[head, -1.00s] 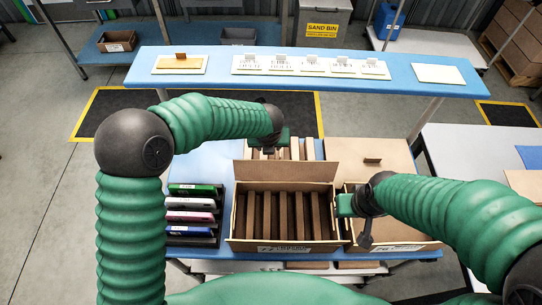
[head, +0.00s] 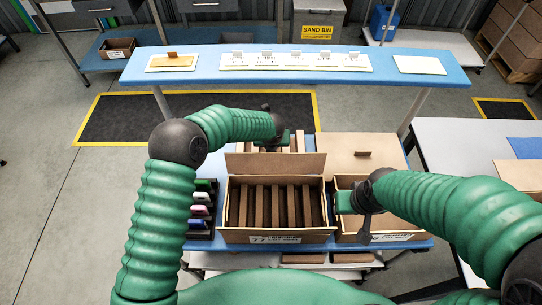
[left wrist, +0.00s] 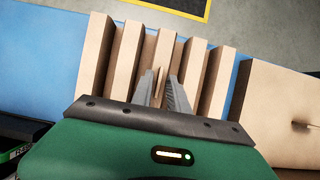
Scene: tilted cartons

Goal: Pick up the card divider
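My left gripper (left wrist: 163,85) points down at a row of several tan upright slats (left wrist: 125,58) in the left wrist view. A thin tan piece (left wrist: 158,82), perhaps the card divider's tab, shows between its two grey fingers. The fingers look apart, with the piece between them; firm contact cannot be made out. In the head view the left gripper (head: 272,143) is over the rear slats (head: 298,143), partly behind a raised carton flap (head: 275,164).
A front carton (head: 276,236) holds several brown upright slats. A closed tan carton (head: 390,150) with a small tab stands at the rear right. Coloured binders (head: 201,211) stand at the left, close to my left arm. A blue shelf (head: 300,78) with cards crosses behind.

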